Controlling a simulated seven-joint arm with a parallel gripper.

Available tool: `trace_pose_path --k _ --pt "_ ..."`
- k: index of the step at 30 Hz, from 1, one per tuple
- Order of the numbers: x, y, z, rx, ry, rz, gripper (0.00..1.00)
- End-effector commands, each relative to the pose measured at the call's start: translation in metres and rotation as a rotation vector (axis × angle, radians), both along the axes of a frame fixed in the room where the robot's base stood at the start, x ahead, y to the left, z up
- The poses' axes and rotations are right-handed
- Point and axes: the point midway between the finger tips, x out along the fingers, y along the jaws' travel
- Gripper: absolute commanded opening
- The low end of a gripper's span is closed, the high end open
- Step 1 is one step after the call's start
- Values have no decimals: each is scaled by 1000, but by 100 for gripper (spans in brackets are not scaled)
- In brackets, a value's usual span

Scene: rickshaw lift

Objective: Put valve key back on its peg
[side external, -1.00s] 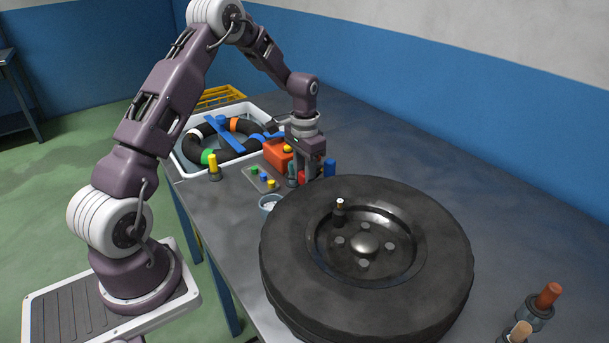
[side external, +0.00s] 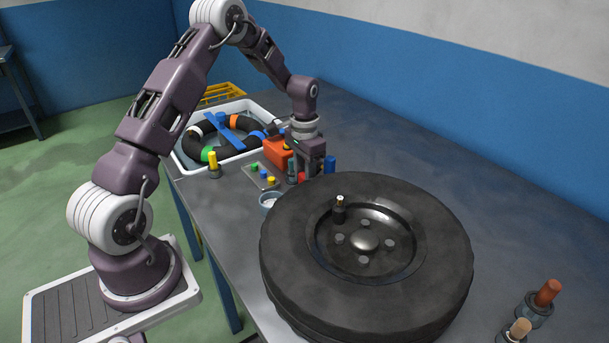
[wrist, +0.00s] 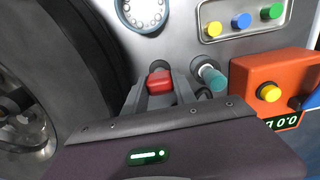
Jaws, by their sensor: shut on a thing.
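My gripper (side external: 304,174) points down at the bench behind the tyre. It is shut on a small red piece, which I take to be the valve key (wrist: 160,82); its red also shows low at the fingertips in the side external view (side external: 303,177). In the wrist view a dark round base (wrist: 159,66) lies just beyond the red piece. I cannot tell whether this is the peg, or whether the key touches it. A teal-topped peg (wrist: 213,78) stands close to the right of the fingers. The key's lower part is hidden.
The large tyre (side external: 290,265) is close to my gripper. An orange box (wrist: 262,75) with a yellow button and a button panel (wrist: 213,30) are nearby. A blue-topped post (side external: 330,165) stands behind. A white tray (side external: 182,160) holds a black ring.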

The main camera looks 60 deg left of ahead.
Motion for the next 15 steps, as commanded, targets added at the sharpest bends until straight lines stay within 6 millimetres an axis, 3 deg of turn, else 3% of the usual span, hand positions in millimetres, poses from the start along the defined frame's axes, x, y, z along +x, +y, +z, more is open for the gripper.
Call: trace_pose_path --k 15 --pt "0 0 -8 0 1 0 2"
